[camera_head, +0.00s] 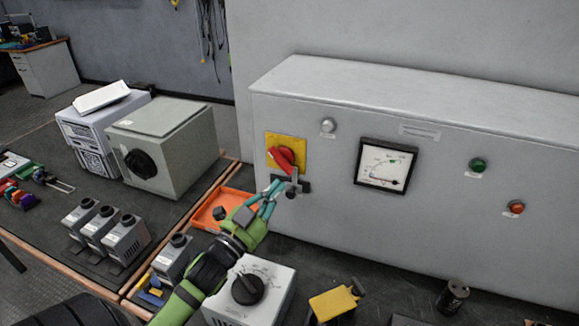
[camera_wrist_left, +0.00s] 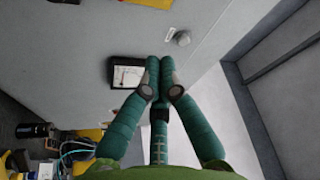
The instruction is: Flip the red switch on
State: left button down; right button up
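The red switch (camera_head: 284,158) is a rotary handle on a yellow plate (camera_head: 272,140), on the front of the grey cabinet (camera_head: 335,215). Its red handle slants down to the right. My left gripper (camera_head: 276,190) has teal fingers and is just below the switch, close to the cabinet front. In the left wrist view its fingertips (camera_wrist_left: 160,66) are drawn together, with nothing visible between them. I cannot tell whether they touch the grey fitting below the switch. A bit of the yellow plate (camera_wrist_left: 150,3) shows at the top edge there. My right gripper is out of view.
A dial meter (camera_head: 386,165), a silver lamp (camera_head: 328,125), a green lamp (camera_head: 478,165) and a red lamp (camera_head: 517,207) are on the cabinet. An orange tray (camera_head: 208,208) and a grey box with a black knob (camera_head: 270,285) are near my left arm.

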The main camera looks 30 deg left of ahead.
aim_at(282, 159)
pick_arm(q)
jog(key=p+x, duration=0.3)
jog(key=x, duration=0.7)
jog(key=a+f, duration=0.1)
jog(key=a+f+p, duration=0.1)
jog(key=f, duration=0.1)
jog(key=shift+s+a, duration=0.2)
jog(key=shift+a, duration=0.15)
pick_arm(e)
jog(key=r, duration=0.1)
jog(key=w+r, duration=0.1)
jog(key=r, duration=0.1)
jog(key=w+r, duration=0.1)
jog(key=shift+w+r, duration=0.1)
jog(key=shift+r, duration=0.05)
pick_arm(q)
jog(key=shift+f+m, duration=0.1)
jog(key=shift+m, duration=0.4)
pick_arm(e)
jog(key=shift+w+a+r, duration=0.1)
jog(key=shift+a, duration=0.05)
pick_arm(q)
jog(key=shift+f+m+g+h+p, duration=0.15)
jog(key=shift+m+g+h+p, duration=0.2)
jog(key=shift+m, duration=0.35)
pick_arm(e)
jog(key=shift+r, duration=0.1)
